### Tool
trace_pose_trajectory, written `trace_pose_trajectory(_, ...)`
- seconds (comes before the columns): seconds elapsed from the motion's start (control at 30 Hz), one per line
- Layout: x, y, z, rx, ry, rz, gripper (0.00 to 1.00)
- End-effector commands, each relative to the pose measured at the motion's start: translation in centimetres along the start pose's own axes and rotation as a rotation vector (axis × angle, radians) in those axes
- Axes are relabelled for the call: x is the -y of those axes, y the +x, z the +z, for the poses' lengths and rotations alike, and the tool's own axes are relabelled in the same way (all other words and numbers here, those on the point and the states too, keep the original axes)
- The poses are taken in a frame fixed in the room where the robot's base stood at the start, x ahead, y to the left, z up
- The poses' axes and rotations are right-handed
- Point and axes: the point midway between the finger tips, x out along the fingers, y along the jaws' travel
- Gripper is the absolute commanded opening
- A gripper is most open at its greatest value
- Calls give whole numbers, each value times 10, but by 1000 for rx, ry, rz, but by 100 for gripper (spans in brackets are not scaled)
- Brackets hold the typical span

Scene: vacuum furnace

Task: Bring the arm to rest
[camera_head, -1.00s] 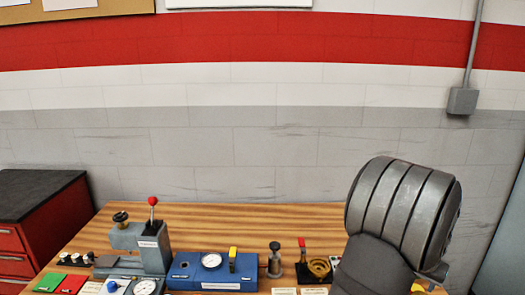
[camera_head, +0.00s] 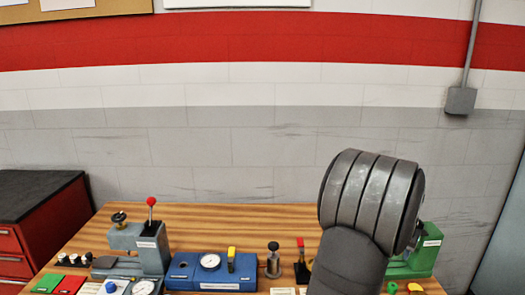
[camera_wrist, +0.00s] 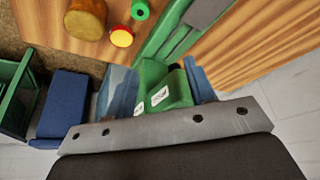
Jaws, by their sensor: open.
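My arm (camera_head: 370,205) rises in front of the right part of the wooden bench (camera_head: 220,220) in the head view, with its grey ribbed joint against the wall. My gripper (camera_wrist: 160,78) shows in the wrist view. Its two blue-grey fingers are apart. A green machine (camera_wrist: 168,88) with white labels shows in the gap between them; I cannot tell how far below the fingers it is. The same green machine seems to show behind my arm in the head view (camera_head: 418,258). My gripper is not visible in the head view.
The bench holds a grey press with a red-knobbed lever (camera_head: 152,250) and a blue box with a gauge (camera_head: 212,272). A red cabinet (camera_head: 40,225) stands left. In the wrist view, a brown cylinder (camera_wrist: 86,18), a yellow-topped red piece (camera_wrist: 121,36) and a blue block (camera_wrist: 62,105) lie left.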

Motion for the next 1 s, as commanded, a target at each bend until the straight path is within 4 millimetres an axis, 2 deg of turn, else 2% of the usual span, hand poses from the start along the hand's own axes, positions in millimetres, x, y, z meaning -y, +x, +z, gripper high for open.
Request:
trace_pose_trajectory(0.03, 10, 7, 0, 2, -3, -1, 50)
trace_pose_trajectory(0.3, 54, 38, -2, 1, -4, -1, 50)
trace_pose_trajectory(0.57, 88, 62, -3, 0, -1, -1, 50)
trace_pose_trajectory(0.73, 86, 75, 3, 0, 0, 0, 50)
trace_pose_trajectory(1.0, 86, 77, 4, -1, 0, 0, 50)
